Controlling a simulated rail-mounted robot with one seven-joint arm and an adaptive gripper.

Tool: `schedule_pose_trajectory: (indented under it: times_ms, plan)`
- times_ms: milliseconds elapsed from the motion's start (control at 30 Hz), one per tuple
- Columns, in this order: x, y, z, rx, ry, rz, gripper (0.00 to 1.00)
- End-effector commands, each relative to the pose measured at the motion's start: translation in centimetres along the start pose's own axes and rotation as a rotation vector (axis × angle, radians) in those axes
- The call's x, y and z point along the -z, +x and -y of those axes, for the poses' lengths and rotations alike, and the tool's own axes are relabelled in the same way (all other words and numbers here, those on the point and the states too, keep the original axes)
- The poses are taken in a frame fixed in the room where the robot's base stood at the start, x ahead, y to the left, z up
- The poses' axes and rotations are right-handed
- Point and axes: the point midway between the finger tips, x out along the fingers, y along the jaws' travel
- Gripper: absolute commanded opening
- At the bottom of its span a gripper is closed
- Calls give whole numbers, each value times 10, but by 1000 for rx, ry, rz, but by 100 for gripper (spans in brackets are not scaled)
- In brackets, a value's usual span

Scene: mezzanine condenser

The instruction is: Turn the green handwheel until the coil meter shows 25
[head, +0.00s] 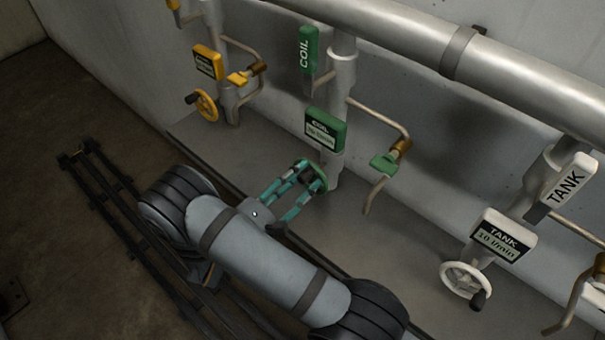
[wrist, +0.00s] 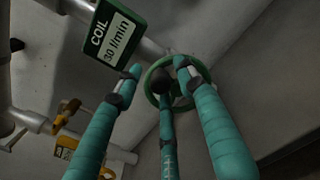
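The green handwheel (head: 320,176) is on the coil pipe, low down, partly hidden by my fingers. It also shows in the wrist view (wrist: 150,86), with a dark knob (wrist: 181,62) on its rim. The coil meter (head: 325,130) is the green box above it; in the wrist view (wrist: 115,36) it reads 30 l/min. My gripper (head: 302,182) has teal fingers reaching to the wheel. In the wrist view its fingertips (wrist: 160,78) stand apart around the near side of the wheel, close to the knob; contact is unclear.
A yellow meter (head: 207,62) and yellow handwheel (head: 206,105) are at left. The TANK meter (head: 495,235) and white handwheel (head: 466,280) are at right. A green-tagged side pipe (head: 384,163) stands right of the coil pipe. A large pipe (head: 420,40) crosses above.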

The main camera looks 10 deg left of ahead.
Motion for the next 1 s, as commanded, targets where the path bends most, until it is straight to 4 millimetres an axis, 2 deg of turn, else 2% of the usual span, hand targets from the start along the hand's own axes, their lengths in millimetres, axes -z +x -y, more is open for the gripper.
schedule_pose_trajectory:
  times_ms: [367, 1000]
  plan:
    - [0, 5, 0, -1, 1, 0, 38]
    - [0, 5, 0, 0, 1, 0, 0]
